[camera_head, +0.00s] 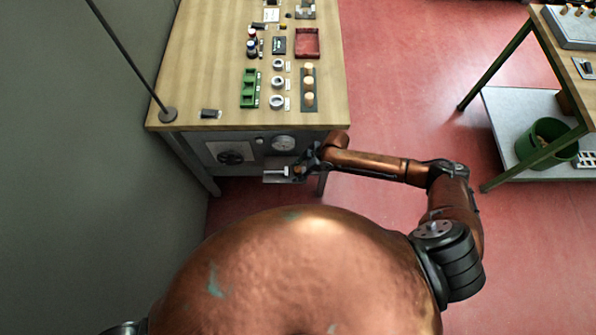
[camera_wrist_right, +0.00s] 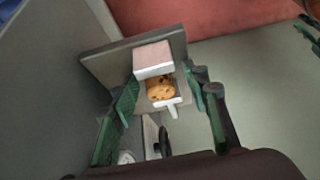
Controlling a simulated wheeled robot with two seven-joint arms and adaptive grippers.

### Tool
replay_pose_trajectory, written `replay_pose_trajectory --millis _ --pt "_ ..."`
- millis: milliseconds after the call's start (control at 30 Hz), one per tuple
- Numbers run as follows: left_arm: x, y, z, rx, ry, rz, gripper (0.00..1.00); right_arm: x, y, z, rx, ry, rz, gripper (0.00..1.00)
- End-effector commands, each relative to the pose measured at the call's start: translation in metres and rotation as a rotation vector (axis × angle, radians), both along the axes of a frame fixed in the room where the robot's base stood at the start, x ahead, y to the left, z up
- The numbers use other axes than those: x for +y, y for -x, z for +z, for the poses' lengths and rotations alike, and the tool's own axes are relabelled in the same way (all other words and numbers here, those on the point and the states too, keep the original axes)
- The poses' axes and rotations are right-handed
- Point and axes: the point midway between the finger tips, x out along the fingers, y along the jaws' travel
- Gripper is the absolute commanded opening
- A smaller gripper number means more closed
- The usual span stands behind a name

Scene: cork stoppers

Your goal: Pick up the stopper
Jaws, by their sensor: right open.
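In the right wrist view a round, speckled brown cork stopper (camera_wrist_right: 160,89) sits between the pale jaws of a small clamp-like holder (camera_wrist_right: 153,58) on a grey ledge (camera_wrist_right: 98,62). My right gripper (camera_wrist_right: 164,95) is open, with its green-padded fingers to the left and right of the stopper; I cannot tell how deep they reach. In the head view my right gripper (camera_head: 299,170) is at the ledge (camera_head: 272,180) on the bench front; the stopper cannot be made out there. My left gripper is not in view.
The wooden bench (camera_head: 215,60) carries a dark strip with cork stoppers (camera_head: 308,84), a green rack (camera_head: 249,88), metal rings (camera_head: 277,101) and a red tray (camera_head: 307,43). A thin pole (camera_head: 130,56) stands at left. A second table (camera_head: 540,25) is at right, with open red floor between.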

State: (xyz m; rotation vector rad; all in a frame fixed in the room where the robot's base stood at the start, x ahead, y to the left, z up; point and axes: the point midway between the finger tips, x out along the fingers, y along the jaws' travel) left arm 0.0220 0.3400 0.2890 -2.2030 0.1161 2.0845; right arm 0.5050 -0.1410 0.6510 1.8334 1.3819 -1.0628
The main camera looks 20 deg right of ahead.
Motion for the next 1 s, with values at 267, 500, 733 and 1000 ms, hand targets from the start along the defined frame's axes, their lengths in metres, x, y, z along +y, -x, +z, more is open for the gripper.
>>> replay_pose_trajectory --millis 267,500,733,1000 --pt "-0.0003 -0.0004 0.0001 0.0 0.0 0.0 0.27 0.0004 -0.0004 -0.0007 -0.001 0.0 0.0 0.4" --pt "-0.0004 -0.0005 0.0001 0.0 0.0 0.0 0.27 0.0003 -0.0004 -0.0007 -0.001 0.001 0.0 0.23" --pt "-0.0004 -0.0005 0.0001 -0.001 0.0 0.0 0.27 0.0002 -0.0003 -0.0007 -0.001 0.001 0.0 0.12" --pt "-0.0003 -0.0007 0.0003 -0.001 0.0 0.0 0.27 0.0001 -0.0003 0.0002 -0.001 0.001 0.0 0.1"
